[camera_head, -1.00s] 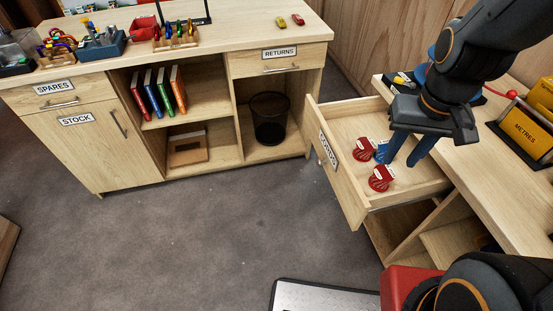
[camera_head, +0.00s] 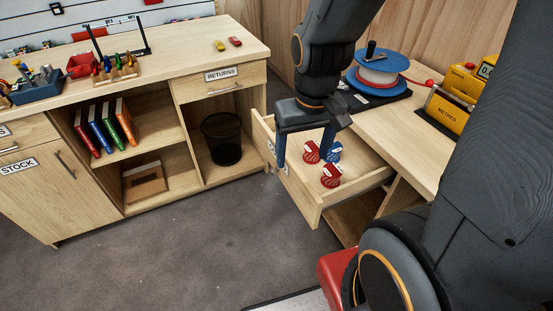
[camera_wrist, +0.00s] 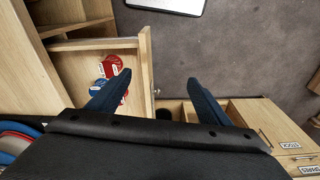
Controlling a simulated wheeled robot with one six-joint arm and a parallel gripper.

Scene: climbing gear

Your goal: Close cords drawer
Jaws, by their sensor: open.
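The cords drawer stands pulled out of the right-hand bench; its wooden front panel (camera_head: 290,190) carries a partly hidden label. Red and blue cord coils (camera_head: 331,175) lie inside. My gripper (camera_head: 304,148) is open above the front panel, holding nothing. In the wrist view the front panel (camera_wrist: 145,55) shows between my gripper's fingers (camera_wrist: 157,98), one on the inner side and one on the outer side. The coils (camera_wrist: 113,67) lie beyond the inner finger. I cannot tell whether a finger touches the panel.
A cable reel (camera_head: 378,68) and a yellow METRES counter (camera_head: 452,112) stand on the bench above the drawer. The RETURNS cabinet, with a black mesh bin (camera_head: 222,138), stands left of the drawer. Grey floor (camera_head: 190,240) is clear in front.

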